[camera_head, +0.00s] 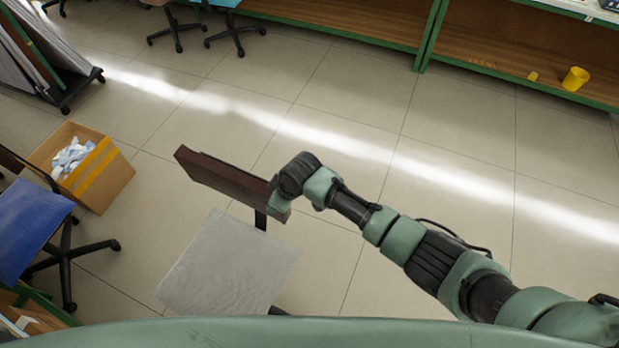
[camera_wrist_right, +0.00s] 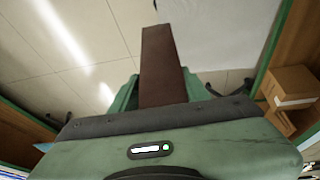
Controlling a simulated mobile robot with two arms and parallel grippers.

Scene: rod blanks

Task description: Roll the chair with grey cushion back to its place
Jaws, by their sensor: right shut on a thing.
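The chair with the grey cushion (camera_head: 230,265) stands just in front of me in the head view. Its dark brown backrest (camera_head: 222,175) is on the far side of the seat. My right gripper (camera_head: 280,200) is shut on the right end of the backrest. In the right wrist view the backrest (camera_wrist_right: 163,65) runs away from between the green fingers. The grey seat (camera_wrist_right: 215,35) shows beside it there. The chair's base is mostly hidden below the seat. My left gripper is not in view.
A cardboard box (camera_head: 108,180) with cloths and a blue chair (camera_head: 30,230) stand at the left. More chairs (camera_head: 235,35) are at the back near a green-framed wooden shelf (camera_head: 340,15). A yellow cup (camera_head: 575,79) is on the right shelf. The tiled floor beyond the chair is clear.

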